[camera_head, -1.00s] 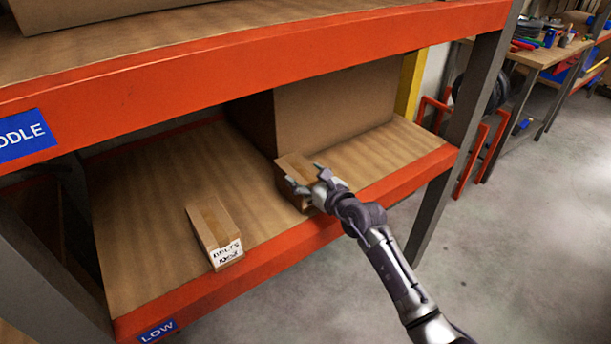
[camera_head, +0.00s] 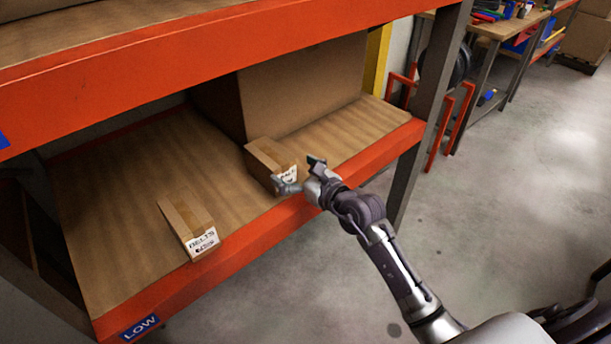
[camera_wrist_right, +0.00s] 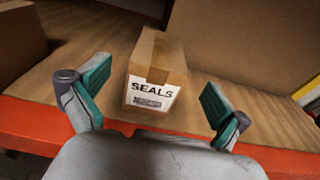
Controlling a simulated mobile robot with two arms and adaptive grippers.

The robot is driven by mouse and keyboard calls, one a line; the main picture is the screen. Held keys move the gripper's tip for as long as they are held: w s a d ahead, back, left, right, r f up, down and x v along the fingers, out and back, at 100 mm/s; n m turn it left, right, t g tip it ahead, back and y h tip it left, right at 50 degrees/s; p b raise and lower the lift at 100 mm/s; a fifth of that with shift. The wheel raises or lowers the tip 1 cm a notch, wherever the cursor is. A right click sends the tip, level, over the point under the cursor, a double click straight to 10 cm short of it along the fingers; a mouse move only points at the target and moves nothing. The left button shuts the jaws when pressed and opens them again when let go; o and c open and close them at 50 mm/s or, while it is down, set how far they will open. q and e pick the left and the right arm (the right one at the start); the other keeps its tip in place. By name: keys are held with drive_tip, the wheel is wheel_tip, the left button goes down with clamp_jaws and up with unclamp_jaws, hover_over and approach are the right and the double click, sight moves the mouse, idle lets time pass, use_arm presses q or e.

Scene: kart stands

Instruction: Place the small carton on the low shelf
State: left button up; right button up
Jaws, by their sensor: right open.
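A small carton labelled SEALS (camera_head: 266,160) stands on the low shelf (camera_head: 120,225), near its front edge and in front of a large box. It also shows in the right wrist view (camera_wrist_right: 155,68), its white label facing me. My right gripper (camera_head: 303,175) is open just in front of this carton. In the wrist view its two teal-padded fingers (camera_wrist_right: 152,95) are spread wide to either side of the carton, with nothing between the pads. A second small carton labelled BELTS (camera_head: 187,225) stands further left on the same shelf. My left gripper is out of view.
A large brown box (camera_head: 305,85) fills the back right of the low shelf. The red front beam (camera_head: 250,232) runs below my right gripper, and an upper shelf beam (camera_head: 200,58) hangs above. The shelf around the BELTS carton is clear.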

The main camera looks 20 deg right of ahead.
drive_tip(key=v, duration=0.5)
drive_tip(key=shift+a, duration=0.1)
